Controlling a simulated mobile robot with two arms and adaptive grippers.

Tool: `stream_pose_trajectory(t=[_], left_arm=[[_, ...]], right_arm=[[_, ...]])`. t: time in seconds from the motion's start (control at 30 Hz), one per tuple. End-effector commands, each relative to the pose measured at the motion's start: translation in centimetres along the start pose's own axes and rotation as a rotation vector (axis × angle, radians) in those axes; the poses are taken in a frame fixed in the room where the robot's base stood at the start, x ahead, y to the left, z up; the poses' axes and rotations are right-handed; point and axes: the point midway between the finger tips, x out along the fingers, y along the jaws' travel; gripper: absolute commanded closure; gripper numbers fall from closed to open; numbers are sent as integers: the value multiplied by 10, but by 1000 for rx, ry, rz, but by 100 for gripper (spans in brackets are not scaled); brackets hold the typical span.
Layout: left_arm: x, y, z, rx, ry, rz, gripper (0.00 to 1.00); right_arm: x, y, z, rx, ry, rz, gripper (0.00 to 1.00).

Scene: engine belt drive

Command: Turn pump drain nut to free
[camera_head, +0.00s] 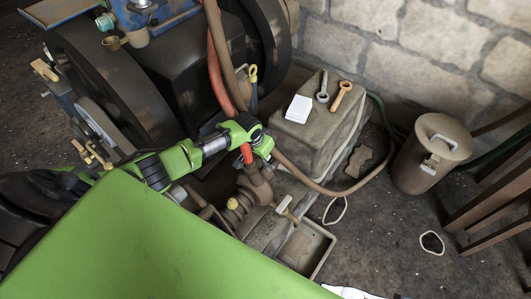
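My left arm comes in from the left, and its green and black end with the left gripper (262,146) is over the pump (255,187). The pump is a rusty brown casting low beside the engine. The fingers are small and partly hidden, so I cannot tell whether they are open or shut, or whether they touch anything. A brass-coloured fitting (232,203) sits on the pump, and a pale T-shaped handle (285,207) stands to its right. I cannot tell which part is the drain nut. My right gripper is not in view.
A stone block (318,128) carries a white pad (299,109) and two small tools. A rectangular tray (322,262) lies below the pump. A lidded metal can (430,155) stands at right. Red and brown hoses run past my arm. The dark engine (190,75) fills the upper left.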

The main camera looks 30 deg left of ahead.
Motion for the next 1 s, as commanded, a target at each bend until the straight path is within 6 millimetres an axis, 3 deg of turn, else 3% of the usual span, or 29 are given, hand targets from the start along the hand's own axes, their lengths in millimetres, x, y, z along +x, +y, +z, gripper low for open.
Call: stream_pose_trajectory(t=[0.03, 0.53, 0.67, 1.0], left_arm=[[4, 0, 12, -3, -27, -2, 100], [-1, -1, 14, -3, -28, -2, 100], [-17, -1, 12, -1, -23, -3, 100], [-83, 0, 3, 0, -5, -2, 100]], right_arm=[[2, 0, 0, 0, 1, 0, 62], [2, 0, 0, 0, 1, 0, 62], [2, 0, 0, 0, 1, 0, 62], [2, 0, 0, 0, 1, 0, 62]])
